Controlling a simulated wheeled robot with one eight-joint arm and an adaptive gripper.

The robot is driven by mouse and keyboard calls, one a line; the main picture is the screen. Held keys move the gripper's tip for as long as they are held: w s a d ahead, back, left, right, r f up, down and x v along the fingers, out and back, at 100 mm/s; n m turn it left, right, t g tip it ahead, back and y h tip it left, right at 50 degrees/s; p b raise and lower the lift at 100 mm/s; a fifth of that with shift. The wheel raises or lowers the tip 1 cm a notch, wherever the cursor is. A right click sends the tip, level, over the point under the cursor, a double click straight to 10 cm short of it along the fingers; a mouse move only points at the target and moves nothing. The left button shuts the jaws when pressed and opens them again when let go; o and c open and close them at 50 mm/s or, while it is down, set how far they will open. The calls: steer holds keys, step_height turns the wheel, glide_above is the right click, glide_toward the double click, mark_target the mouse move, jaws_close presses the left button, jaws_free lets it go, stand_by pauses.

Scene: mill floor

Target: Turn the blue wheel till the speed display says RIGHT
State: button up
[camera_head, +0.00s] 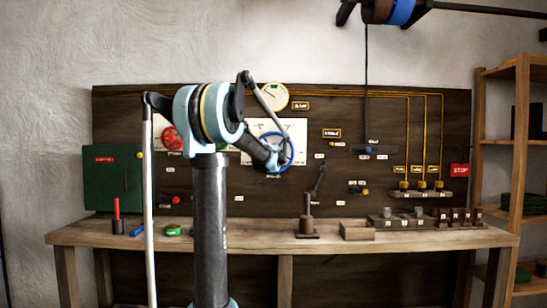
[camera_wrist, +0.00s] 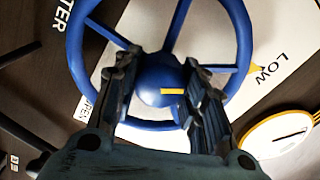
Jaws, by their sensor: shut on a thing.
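The blue wheel (camera_head: 291,152) is mounted on the dark board, partly behind my arm. In the wrist view the blue wheel (camera_wrist: 245,45) fills the upper middle, with spokes and a round hub bearing a small yellow mark. My gripper (camera_wrist: 158,78) has one finger on each side of the hub and is shut on the wheel; it also shows in the head view (camera_head: 276,160). A white plate (camera_head: 299,127) lies behind the wheel. In the wrist view the plate (camera_wrist: 285,25) shows the word LOW beside a small yellow pointer. The rest of its face is hidden.
A red wheel (camera_head: 172,138) is left of my arm, and a round dial (camera_head: 273,96) is above the blue wheel. A bench (camera_head: 260,238) below holds a lever (camera_head: 308,215), an open wooden box (camera_head: 357,231) and several blocks. A red STOP sign (camera_head: 460,170) is at right.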

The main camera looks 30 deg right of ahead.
steer(key=shift+s+d+f, duration=0.1)
steer(key=shift+s+d, duration=0.05)
steer(key=shift+s, duration=0.05)
steer(key=o, duration=1.1)
steer(key=shift+c, duration=0.2)
steer(key=shift+w, duration=0.1)
steer(key=v, duration=1.2)
steer(key=shift+w, duration=0.1)
